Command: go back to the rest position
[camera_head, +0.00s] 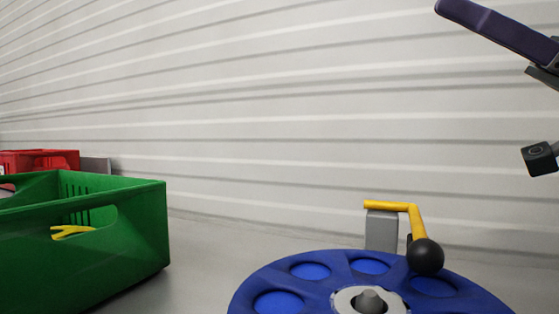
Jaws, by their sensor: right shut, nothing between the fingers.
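My right gripper (452,13) shows at the upper right edge, with its long dark purple fingers pointing up and to the left. The fingers lie together with nothing between them. The gripper is in the air, apart from the things below it, and much of it and its arm is cut off by the picture edge. A small black block (539,158) shows below it at the right edge. My left gripper is not in view.
A blue round plate (330,288) with holes and a grey hub stands at the bottom right. Behind it is a yellow lever (392,206) with a black ball knob. A green crate (125,240) and a red crate (55,160) stand left. A ribbed pale wall (260,110) fills the back.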

